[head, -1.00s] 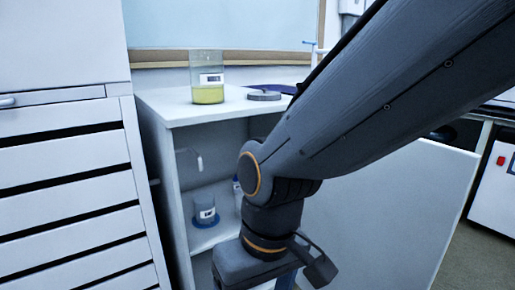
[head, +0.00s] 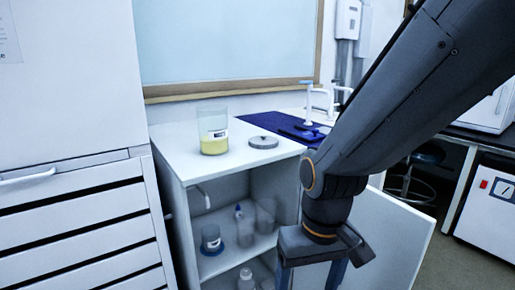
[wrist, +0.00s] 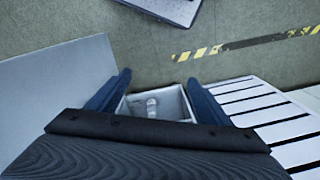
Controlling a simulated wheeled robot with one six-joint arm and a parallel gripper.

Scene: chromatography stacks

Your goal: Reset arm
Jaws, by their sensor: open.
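My gripper hangs pointing down in front of the open cabinet (head: 182,222) in the head view, with its lower end cut off by the bottom edge. In the wrist view my gripper (wrist: 155,88) has its two blue fingers spread wide apart, with nothing held between them. My dark grey arm crosses the right half of the head view and hides part of the cabinet opening and its door (head: 405,222).
A beaker of yellow liquid (head: 213,135) and a grey disc (head: 263,142) stand on the cabinet top. Several bottles and vessels, such as a capped jar (head: 211,240), stand inside. A drawer unit (head: 85,225) is at left; open floor shows below in the wrist view (wrist: 240,62).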

